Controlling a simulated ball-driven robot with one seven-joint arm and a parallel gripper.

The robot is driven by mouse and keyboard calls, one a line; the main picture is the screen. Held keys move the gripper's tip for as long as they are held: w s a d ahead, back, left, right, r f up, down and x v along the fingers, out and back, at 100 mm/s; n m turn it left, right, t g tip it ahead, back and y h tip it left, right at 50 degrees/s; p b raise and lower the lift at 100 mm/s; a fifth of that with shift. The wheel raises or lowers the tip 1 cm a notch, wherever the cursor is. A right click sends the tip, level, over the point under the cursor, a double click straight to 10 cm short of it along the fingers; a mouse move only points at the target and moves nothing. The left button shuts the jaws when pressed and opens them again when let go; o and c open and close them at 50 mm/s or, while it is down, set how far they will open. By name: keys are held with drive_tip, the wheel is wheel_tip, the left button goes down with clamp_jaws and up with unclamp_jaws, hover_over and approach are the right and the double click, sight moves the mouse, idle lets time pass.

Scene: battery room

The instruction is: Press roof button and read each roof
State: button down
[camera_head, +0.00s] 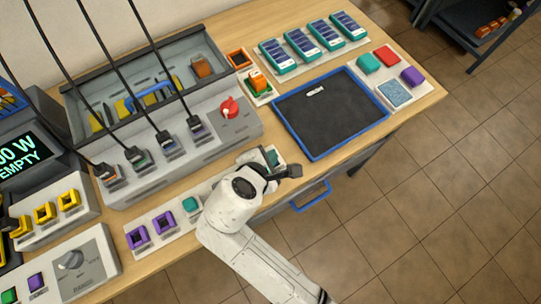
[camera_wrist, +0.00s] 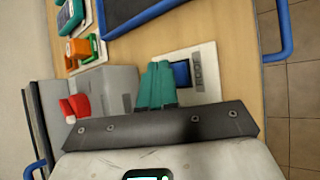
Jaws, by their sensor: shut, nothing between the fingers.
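My gripper (camera_wrist: 162,84) shows in the wrist view as two teal fingers pressed together, with nothing between them. They are over a white plate (camera_wrist: 205,60) with a blue square (camera_wrist: 181,74) and a grey label beside it; I cannot tell whether the tips touch. In the head view my wrist hides most of this plate at the bench's front edge. Several teal units with dark blue panelled tops (camera_head: 301,43), perhaps the roofs, stand in a row at the back right. I cannot tell which control is the roof button.
A black mat with a blue rim (camera_head: 384,117) lies right of my gripper. A grey charger box with a red knob (camera_head: 229,108) and hanging cables stands left. A white plate with teal, red and purple blocks (camera_head: 411,76) is far right. Purple frames (camera_head: 137,237) sit front left.

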idle(0.3)
wheel_tip(320, 180, up, 3)
drive_tip(key=p, duration=0.3)
drive_tip(key=shift+r, duration=0.1)
drive_tip(key=shift+r+p, duration=0.75)
drive_tip(key=shift+r, duration=0.2)
drive_tip(key=s+d+f+m+g+b, duration=0.1)
drive_tip(key=s+d+f+m+g, duration=0.2)
drive_tip(key=d, duration=0.4)
drive_tip(key=s+d+f+m+b, duration=0.1)
drive_tip(key=d+f+m, duration=0.1)
drive_tip(key=d+m, duration=0.4)
drive_tip(key=s+d+f+m+g+b, duration=0.1)
drive_tip(key=s+d+f+m+g, duration=0.15)
drive_tip(key=d, duration=0.55)
drive_tip(key=s+d+f+m+g+y+b, duration=0.2)
drive_tip(key=s+d+m, duration=0.6)
drive_tip(key=s+m, duration=0.4)
drive_tip(key=shift+s+f+y+b, duration=0.2)
drive_tip(key=shift+s+y+b, duration=0.1)
drive_tip(key=shift+y, duration=0.2)
